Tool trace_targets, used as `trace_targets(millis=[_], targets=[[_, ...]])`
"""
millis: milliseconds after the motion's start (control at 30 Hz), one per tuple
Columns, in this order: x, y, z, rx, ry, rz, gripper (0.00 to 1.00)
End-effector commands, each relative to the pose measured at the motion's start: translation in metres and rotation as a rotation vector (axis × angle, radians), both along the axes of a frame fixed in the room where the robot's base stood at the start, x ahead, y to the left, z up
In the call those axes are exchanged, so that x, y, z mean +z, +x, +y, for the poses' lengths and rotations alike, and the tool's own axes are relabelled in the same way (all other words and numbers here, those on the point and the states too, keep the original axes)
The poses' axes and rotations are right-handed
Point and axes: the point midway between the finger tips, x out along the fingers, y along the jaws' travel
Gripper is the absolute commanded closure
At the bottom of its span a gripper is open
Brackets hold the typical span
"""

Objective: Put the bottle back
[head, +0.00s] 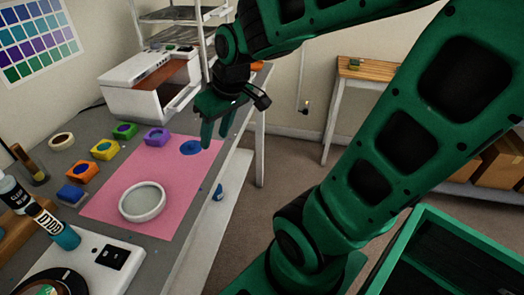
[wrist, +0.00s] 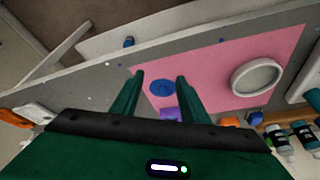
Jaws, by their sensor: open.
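My gripper (head: 213,132) is open and empty above the far right corner of the pink mat (head: 110,200). In the wrist view its two fingers (wrist: 160,80) stand apart, with a flat blue patch (wrist: 162,88) seen between them. A blue bottle with a white label (head: 66,236) stands at the left front of the table. A second labelled bottle (head: 12,190) stands beside it, cut by the picture edge. Both are well away from my gripper. Bottles also show at the right edge of the wrist view (wrist: 303,133). I cannot tell which bottle the task means.
A round white dish (head: 142,202) lies on the mat. Several coloured blocks (head: 103,149) line its left side. A white printer (head: 150,82) stands behind. A white scale-like device (head: 108,262) is in front. A small blue thing (head: 218,192) is on the lower shelf (head: 212,222).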

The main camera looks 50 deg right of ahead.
Motion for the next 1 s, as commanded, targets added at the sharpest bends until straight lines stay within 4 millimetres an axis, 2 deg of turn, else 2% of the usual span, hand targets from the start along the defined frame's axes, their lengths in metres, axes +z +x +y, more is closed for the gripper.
trace_targets(millis=[33,133,200,267,300,333,400,500,900,1000], targets=[[-0.004,-0.027,-0.028,-0.116,-0.003,0.062,0.59],[-0.011,-0.082,-0.068,-0.333,0.008,0.19,0.59],[-0.014,-0.116,-0.084,-0.456,0.023,0.264,0.59],[-0.015,-0.138,-0.091,-0.537,0.037,0.312,0.59],[-0.015,-0.149,-0.094,-0.576,0.045,0.335,0.59],[-0.016,-0.155,-0.087,-0.601,0.049,0.35,0.59],[-0.016,-0.164,-0.085,-0.632,0.056,0.371,0.59],[-0.017,-0.167,-0.086,-0.642,0.057,0.379,0.59],[-0.017,-0.166,-0.086,-0.638,0.057,0.377,0.59],[-0.022,-0.153,-0.086,-0.639,0.051,0.392,0.59]])
